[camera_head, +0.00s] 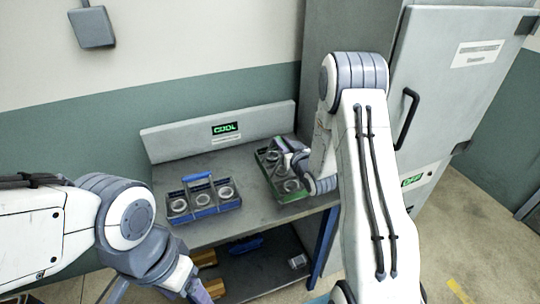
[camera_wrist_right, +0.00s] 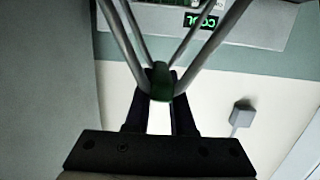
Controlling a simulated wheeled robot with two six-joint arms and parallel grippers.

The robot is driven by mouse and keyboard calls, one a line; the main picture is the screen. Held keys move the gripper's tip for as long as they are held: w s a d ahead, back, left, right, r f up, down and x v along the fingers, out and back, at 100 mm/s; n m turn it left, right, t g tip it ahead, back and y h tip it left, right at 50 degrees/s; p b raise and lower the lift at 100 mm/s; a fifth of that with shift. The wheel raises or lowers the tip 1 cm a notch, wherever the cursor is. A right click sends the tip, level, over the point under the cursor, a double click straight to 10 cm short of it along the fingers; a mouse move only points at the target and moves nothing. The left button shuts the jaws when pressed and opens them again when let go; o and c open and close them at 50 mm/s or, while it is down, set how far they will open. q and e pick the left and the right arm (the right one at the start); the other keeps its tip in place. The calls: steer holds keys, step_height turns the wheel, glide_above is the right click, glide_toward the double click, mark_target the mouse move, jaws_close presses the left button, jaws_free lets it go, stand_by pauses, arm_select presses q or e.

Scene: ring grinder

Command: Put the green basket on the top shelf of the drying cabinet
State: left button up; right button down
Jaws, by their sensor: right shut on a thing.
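The green basket (camera_head: 291,188) is at the right end of the grey table (camera_head: 240,222) and holds grey rings. My right gripper (camera_head: 296,158) is over it, and my wrist partly hides it. In the right wrist view the fingers (camera_wrist_right: 160,112) are shut on its green handle (camera_wrist_right: 160,80). I cannot tell whether the basket touches the table. The grey drying cabinet (camera_head: 450,90) stands behind my right arm on the right, its door shut with a black handle (camera_head: 407,118). The top shelf is hidden. My left gripper (camera_head: 190,290) is low at the left, its fingertips unclear.
A blue basket (camera_head: 204,205) with rings stands on the table, left of the green one. A panel with a green "COOL" sign (camera_head: 226,129) backs the table. A lower shelf (camera_head: 262,270) holds a blue item (camera_head: 246,245) and several others. Floor is open at the right.

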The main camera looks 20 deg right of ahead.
mark_target(270, 173)
steer(key=a+f, duration=0.1)
steer(key=w+a+f+p, duration=0.1)
steer(key=f, duration=0.1)
steer(key=w+a+f+p, duration=0.1)
steer(key=f, duration=0.1)
steer(key=shift+a+f, duration=0.25)
steer(key=shift+a, duration=0.05)
steer(key=shift+f, duration=0.45)
steer(key=shift+f, duration=0.1)
steer(key=c, duration=0.8)
jaws_free()
steer(key=shift+s, duration=0.1)
steer(key=shift+o, duration=0.2)
